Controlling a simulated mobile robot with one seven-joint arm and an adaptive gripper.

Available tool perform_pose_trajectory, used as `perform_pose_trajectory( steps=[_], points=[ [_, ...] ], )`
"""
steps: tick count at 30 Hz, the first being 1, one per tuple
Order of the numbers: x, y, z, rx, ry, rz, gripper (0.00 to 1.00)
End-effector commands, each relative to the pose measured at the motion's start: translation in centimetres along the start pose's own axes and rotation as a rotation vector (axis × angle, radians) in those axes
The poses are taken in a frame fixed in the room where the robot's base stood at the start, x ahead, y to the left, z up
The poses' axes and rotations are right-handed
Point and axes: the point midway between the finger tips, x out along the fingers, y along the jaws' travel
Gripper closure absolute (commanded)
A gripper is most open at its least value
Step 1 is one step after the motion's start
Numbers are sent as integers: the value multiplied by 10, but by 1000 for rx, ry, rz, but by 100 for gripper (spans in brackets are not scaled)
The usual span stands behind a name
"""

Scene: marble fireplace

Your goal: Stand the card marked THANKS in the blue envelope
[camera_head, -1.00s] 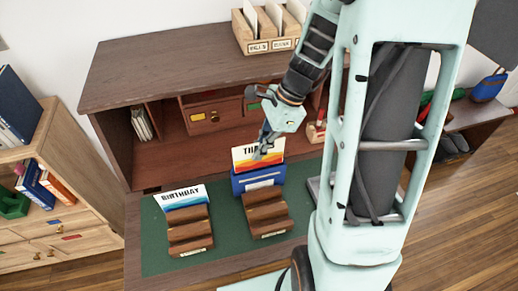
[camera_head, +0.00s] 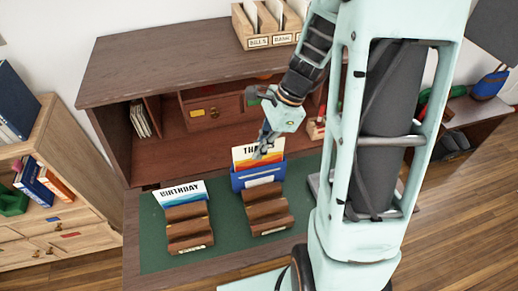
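The card (camera_head: 243,155) with "TH" readable, its other letters hidden by my gripper, stands upright with its lower part inside the blue envelope (camera_head: 250,183). Its white top and an orange band show above the envelope's front edge. The envelope leans in the right wooden stand (camera_head: 267,211) on the green mat. My gripper (camera_head: 263,151) is at the right part of the card's upper edge, with a finger in front of the card; it appears shut on it. The back finger is hard to see.
A BIRTHDAY card (camera_head: 181,192) stands in the left wooden stand (camera_head: 188,228). The desk hutch (camera_head: 200,68) with drawers rises behind. A wooden sorter (camera_head: 270,38) sits on top. Bare green mat (camera_head: 153,237) lies left of the stands.

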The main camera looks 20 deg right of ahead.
Motion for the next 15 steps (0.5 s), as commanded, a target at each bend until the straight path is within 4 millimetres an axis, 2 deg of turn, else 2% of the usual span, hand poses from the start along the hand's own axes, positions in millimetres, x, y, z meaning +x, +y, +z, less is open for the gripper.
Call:
perform_pose_trajectory(
  steps=[15],
  points=[
    [15, 0, -6, 1, 0, 0, 100]
  ],
)
